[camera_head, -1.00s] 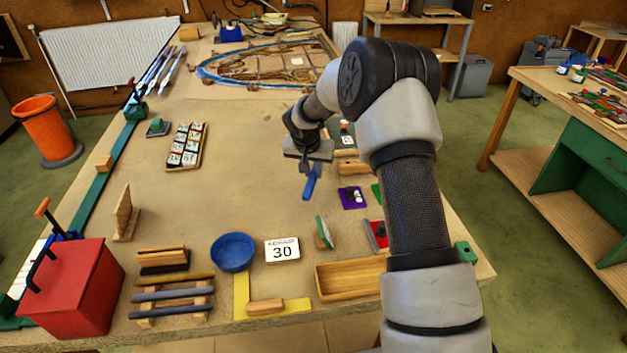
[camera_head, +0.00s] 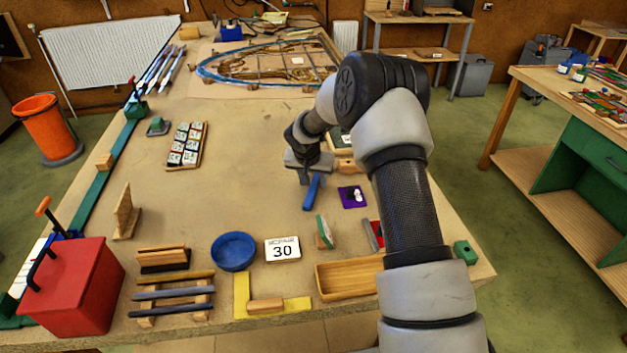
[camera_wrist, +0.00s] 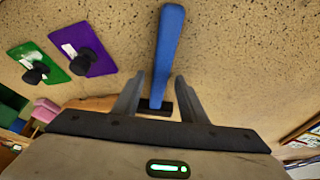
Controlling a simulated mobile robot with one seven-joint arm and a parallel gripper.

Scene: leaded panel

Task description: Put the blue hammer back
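The blue hammer (camera_head: 313,190) has a blue handle and a small dark head. In the head view it hangs at a slant below my gripper (camera_head: 306,172), its handle toward the front of the bench. In the wrist view the handle (camera_wrist: 167,50) runs up the picture between the two fingers of my gripper (camera_wrist: 159,76), with the dark head near the finger roots. The exact finger contact is hard to see. The hammer is over a bare part of the bench, left of the purple card.
The purple card (camera_head: 352,196) with a dark knob lies just right of the hammer. Toward the front are a green-faced upright block (camera_head: 324,232), a "30" card (camera_head: 282,249), a blue bowl (camera_head: 233,252) and a wooden tray (camera_head: 345,291).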

